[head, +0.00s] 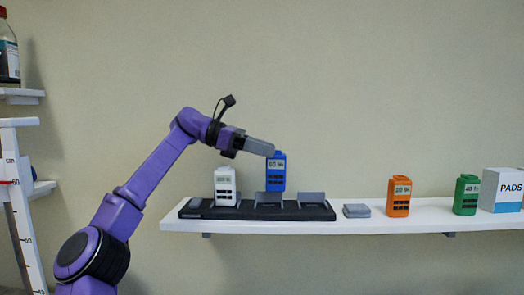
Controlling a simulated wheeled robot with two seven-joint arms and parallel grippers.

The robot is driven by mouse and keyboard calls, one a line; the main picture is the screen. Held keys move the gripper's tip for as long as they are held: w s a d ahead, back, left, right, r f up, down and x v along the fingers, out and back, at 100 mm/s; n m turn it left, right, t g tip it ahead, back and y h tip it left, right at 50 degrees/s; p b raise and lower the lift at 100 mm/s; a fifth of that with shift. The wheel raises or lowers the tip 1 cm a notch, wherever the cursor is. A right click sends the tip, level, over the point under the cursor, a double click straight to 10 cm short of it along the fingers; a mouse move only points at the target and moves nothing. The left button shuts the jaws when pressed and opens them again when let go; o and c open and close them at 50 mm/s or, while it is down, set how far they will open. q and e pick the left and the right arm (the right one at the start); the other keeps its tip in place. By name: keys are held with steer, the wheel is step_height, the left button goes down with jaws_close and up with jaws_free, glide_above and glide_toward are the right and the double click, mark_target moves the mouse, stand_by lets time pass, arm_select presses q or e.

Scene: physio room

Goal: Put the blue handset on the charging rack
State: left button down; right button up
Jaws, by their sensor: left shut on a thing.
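The blue handset (276,173) is upright, held by its top in my left gripper (268,149), which is shut on it. It hangs over the middle of the black charging rack (190,211), in front of or just above the grey slot backs; I cannot tell whether its base touches the rack. The rack lies on a white wall shelf. A white handset (225,186) stands in the rack's left part. My right gripper is not in view.
On the white shelf (350,228), right of the rack, are a grey flat block (356,211), an orange handset (399,196), a green handset (466,194) and a PADS box (501,190). A bottle (9,50) and a height scale (22,190) are at far left.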

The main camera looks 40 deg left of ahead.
arm_select(q)
steer(key=shift+s+f+b, duration=0.3)
steer(key=shift+s+f, duration=0.1)
steer(key=shift+f, duration=0.2)
steer(key=shift+s+f+b, duration=0.25)
steer(key=shift+s+f, duration=0.1)
steer(key=shift+f, duration=0.2)
steer(key=c, duration=1)
jaws_free()
steer(key=shift+s+a, duration=0.1)
steer(key=shift+o, duration=0.7)
steer(key=shift+a+f, duration=0.25)
steer(key=shift+a, duration=0.1)
steer(key=r+p+v, duration=0.1)
steer(key=v, duration=1.1)
steer(key=shift+w+r, duration=0.25)
steer(key=shift+w, duration=0.1)
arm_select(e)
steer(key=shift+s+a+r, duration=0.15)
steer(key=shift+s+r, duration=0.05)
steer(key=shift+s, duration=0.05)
